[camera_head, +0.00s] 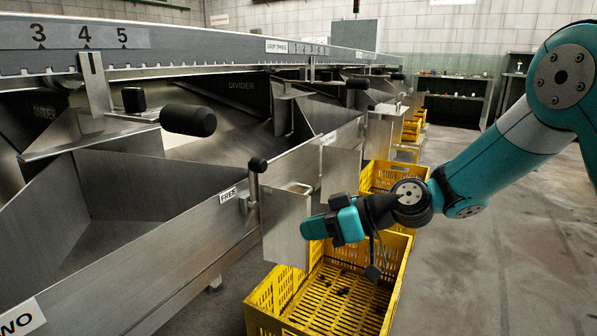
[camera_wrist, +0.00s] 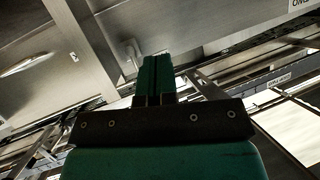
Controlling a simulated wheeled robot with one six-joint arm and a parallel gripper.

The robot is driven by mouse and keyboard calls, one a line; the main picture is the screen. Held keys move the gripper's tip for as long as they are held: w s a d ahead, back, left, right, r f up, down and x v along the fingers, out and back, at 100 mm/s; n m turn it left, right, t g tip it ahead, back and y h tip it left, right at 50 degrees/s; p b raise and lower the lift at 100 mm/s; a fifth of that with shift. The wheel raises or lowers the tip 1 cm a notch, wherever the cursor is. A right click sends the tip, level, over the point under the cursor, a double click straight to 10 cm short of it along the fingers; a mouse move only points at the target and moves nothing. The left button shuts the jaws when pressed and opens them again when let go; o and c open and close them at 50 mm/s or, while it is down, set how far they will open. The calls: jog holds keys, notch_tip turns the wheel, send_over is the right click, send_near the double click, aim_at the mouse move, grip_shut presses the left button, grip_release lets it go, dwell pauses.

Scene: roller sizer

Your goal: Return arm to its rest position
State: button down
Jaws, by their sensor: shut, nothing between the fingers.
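My gripper (camera_head: 306,229) is at the end of my teal arm, right of the middle in the head view. It is shut and empty, in front of a grey metal flap (camera_head: 286,225) on the sizer's side. I cannot tell whether it touches the flap. In the wrist view my gripper's closed teal fingers (camera_wrist: 156,75) stand together, with metal sheets and rails behind them. A yellow crate (camera_head: 400,280) with a few small dark pieces inside is below my gripper.
The metal sizer (camera_head: 150,235) fills the left side, with black handles (camera_head: 188,120) and a black knob (camera_head: 257,165) sticking out. More yellow crates (camera_head: 381,176) stand behind along it. Shelves (camera_head: 455,98) stand at the back. The floor at the right (camera_head: 500,260) is clear.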

jog(key=s+d+r+m+g+h+p, duration=0.1)
jog(key=s+d+r+m+h, duration=0.2)
jog(key=s, duration=0.6)
jog(key=s+d+r+m+g+h+p, duration=0.1)
jog(key=s+d+r+h+p, duration=0.15)
jog(key=s+d, duration=0.45)
jog(key=s+d+r+m+g+h+p, duration=0.1)
jog(key=s+d+r+m+h, duration=0.15)
jog(key=s, duration=0.85)
notch_tip(320, 180, up, 37)
jog(key=p, duration=3.6)
jog(key=shift+a+h, duration=0.4)
jog(key=shift+a+n, duration=0.1)
jog(key=shift+n, duration=0.15)
